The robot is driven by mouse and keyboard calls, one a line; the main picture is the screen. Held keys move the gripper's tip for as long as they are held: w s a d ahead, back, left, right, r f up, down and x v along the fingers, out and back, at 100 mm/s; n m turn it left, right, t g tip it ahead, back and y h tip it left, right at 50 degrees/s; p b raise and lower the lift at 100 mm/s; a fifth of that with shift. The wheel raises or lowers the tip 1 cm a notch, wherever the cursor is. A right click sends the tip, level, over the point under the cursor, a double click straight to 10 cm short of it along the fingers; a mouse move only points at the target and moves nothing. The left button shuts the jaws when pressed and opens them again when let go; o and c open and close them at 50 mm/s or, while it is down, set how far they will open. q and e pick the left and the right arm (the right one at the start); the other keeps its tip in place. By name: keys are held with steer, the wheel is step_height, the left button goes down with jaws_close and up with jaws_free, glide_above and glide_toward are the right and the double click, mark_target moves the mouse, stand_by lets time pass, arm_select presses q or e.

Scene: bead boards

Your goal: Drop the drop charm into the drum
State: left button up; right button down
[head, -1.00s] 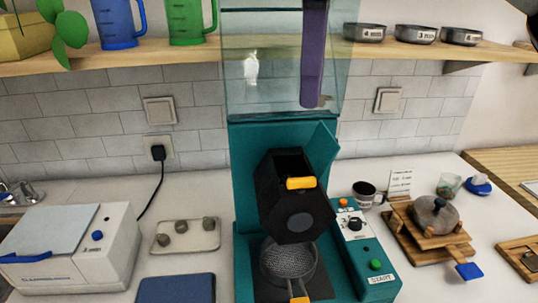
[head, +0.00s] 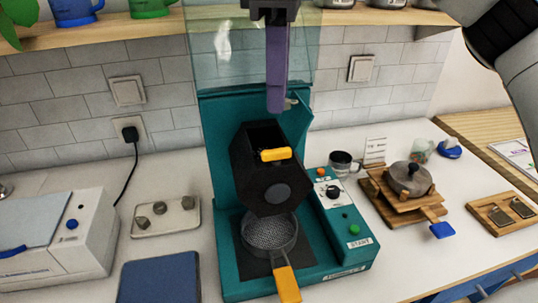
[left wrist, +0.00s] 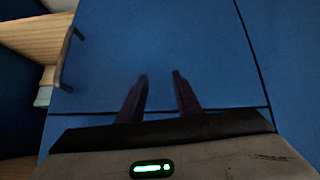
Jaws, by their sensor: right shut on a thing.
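The drum (head: 240,168) is a black faceted vessel with an open top and an orange tab, tilted on the teal machine. My right gripper (head: 276,108) is above the drum's mouth, its purple fingers pointing down and shut. A small pale metal piece (head: 291,102) shows beside the fingertips; it appears to be the drop charm, mostly hidden by the fingers. It is apart from the drum. My left gripper shows in the left wrist view (left wrist: 160,78), open and empty, facing blue cabinet fronts.
A clear guard (head: 215,55) rises behind the right gripper. A mesh pan (head: 268,234) with an orange handle sits below the drum. A control box (head: 338,205) stands to the right. A grey tray (head: 172,225) with several small pieces and a blue mat (head: 158,280) lie left.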

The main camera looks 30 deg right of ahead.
steer(key=c, duration=1.5)
jaws_free()
steer(key=shift+c, duration=0.2)
steer(key=shift+r, duration=0.1)
